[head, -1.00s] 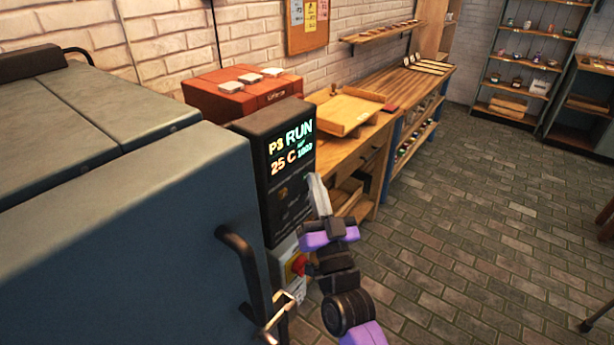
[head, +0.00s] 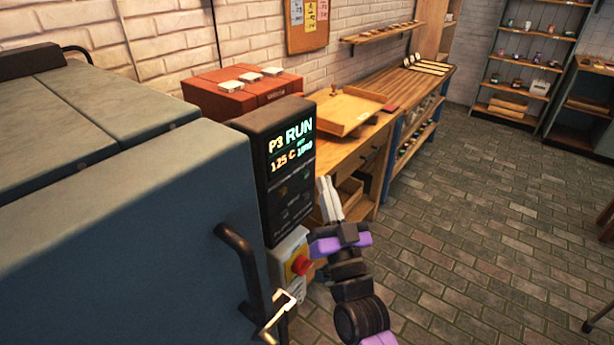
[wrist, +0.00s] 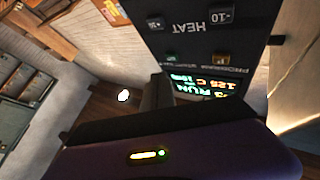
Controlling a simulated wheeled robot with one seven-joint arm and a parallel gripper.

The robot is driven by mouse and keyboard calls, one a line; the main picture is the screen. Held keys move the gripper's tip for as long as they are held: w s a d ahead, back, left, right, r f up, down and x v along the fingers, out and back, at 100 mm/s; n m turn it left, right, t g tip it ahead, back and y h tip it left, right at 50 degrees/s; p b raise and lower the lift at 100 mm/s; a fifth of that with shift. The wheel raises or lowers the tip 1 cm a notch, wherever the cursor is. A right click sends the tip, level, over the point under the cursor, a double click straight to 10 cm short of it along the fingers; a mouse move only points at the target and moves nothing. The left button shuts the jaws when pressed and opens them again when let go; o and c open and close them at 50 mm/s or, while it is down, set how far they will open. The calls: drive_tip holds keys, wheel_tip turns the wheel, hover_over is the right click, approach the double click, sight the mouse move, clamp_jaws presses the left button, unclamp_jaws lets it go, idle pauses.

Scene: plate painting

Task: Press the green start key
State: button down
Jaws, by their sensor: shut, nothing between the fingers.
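The dark control panel (head: 285,190) is on the front right of the big blue-grey kiln. Its lit display (head: 291,144) reads P3, RUN and 125 C. In the wrist view the panel (wrist: 200,30) appears upside down, with HEAT lettering, small keys and the lit display (wrist: 203,85). My gripper (head: 327,186) has its pale fingers together, pointing up, just right of the panel's lower part. It appears apart from the panel.
A red stop button (head: 303,265) on a yellow plate sits below the panel. The kiln's dark handle (head: 238,265) and a brass latch (head: 280,312) stick out nearby. A wooden bench with a tray (head: 345,112) stands behind.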

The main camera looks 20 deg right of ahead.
drive_tip(key=s+d+b, duration=0.2)
drive_tip(key=s, duration=0.1)
drive_tip(key=shift+s+d, duration=0.15)
idle(0.6)
drive_tip(key=s+f+n+g, duration=0.1)
drive_tip(key=s+f+g, duration=0.2)
drive_tip(key=s, duration=1.1)
drive_tip(key=s+f+n+g, duration=0.1)
drive_tip(key=s+f+g, duration=0.2)
drive_tip(key=s, duration=1)
drive_tip(key=s+f+n+g, duration=0.1)
drive_tip(key=s+f+g, duration=0.1)
drive_tip(key=s+f, duration=0.6)
drive_tip(key=s, duration=0.6)
drive_tip(key=shift+s+a+g+y, duration=0.3)
drive_tip(key=shift+g+y, duration=0.1)
